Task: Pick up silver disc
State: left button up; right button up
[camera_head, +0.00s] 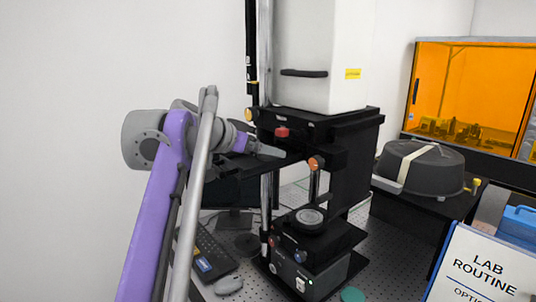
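A round silver-grey disc (310,216) sits on the dark stage of the black interferometer (345,170), in the lower middle. Another flat grey disc (229,285) lies on the perforated table in front, left of the control box. I cannot tell for certain which is the silver disc meant. My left arm, purple and grey, comes up from the lower left and bends right. Its gripper (268,151) is at the upper part of the interferometer, above and apart from both discs. Its fingers are too small and overlapped to read. My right gripper is not in view.
A keyboard (209,253) lies left of the control box (307,277). A green disc (352,295) is at the front edge. A dark round case (420,168), an orange-windowed enclosure (470,85) and a lab routine sign (485,268) stand at right.

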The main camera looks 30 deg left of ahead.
pick_arm(q)
jog(key=shift+w+d+f, duration=0.1)
jog(key=shift+w+f, duration=0.2)
jog(key=shift+w, duration=0.25)
jog(key=shift+s, duration=0.15)
jog(key=shift+c, duration=0.7)
jog(key=c, duration=1.3)
jog(key=shift+r, duration=0.1)
